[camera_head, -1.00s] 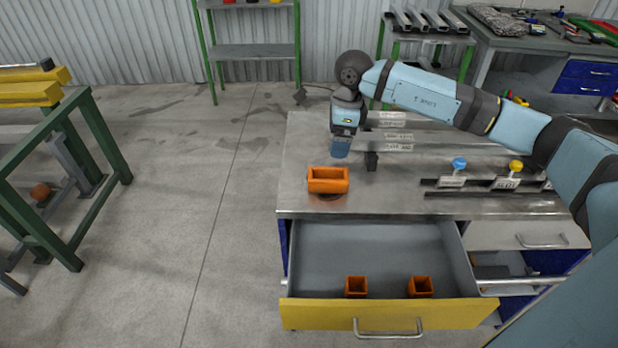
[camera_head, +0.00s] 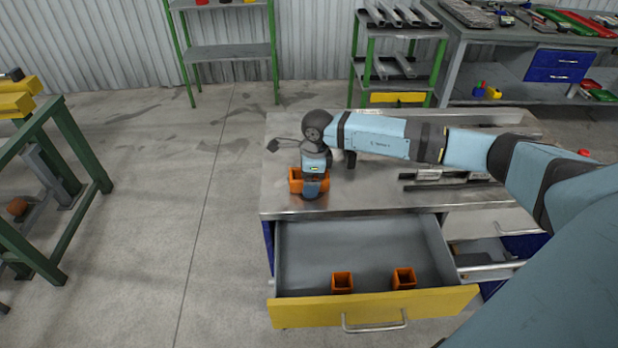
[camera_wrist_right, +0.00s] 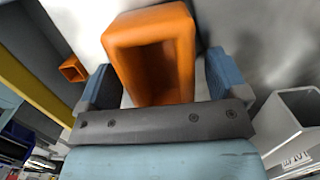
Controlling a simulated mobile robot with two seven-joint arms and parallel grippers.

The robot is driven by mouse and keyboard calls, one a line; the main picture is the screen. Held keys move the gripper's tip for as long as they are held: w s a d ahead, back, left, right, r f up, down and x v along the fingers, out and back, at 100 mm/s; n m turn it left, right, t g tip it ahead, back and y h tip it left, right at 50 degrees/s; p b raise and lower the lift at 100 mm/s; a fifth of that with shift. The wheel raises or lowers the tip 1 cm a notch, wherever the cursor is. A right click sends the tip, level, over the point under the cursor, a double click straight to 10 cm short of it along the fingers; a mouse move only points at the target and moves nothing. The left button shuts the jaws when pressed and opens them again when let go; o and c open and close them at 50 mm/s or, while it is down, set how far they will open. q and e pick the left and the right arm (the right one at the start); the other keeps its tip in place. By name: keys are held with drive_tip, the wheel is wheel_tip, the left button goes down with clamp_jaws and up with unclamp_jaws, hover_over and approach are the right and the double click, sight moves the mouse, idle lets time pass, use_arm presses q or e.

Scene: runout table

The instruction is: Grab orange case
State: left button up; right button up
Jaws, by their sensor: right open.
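The orange case (camera_head: 295,181), an open-topped box, stands on the metal tabletop near its left front corner. My right gripper (camera_head: 311,190) is at the case in the head view and hides much of it. In the right wrist view the orange case (camera_wrist_right: 176,25) sits between the two blue fingers of my open right gripper (camera_wrist_right: 158,65). The fingers are spread on either side of it; a gap shows at the left finger, and contact on the right is hard to judge. My left gripper is not in view.
An open drawer (camera_head: 370,250) with a yellow front below the table holds two small orange boxes (camera_head: 342,282) (camera_head: 404,278). Metal rails (camera_head: 450,180) lie on the tabletop to the right. A green-framed stand (camera_head: 60,150) is at the left, with clear floor between.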

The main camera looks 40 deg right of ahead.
drive_tip(key=shift+f, duration=0.3)
drive_tip(key=c, duration=1.1)
drive_tip(key=shift+o, duration=0.2)
drive_tip(key=shift+r, duration=0.15)
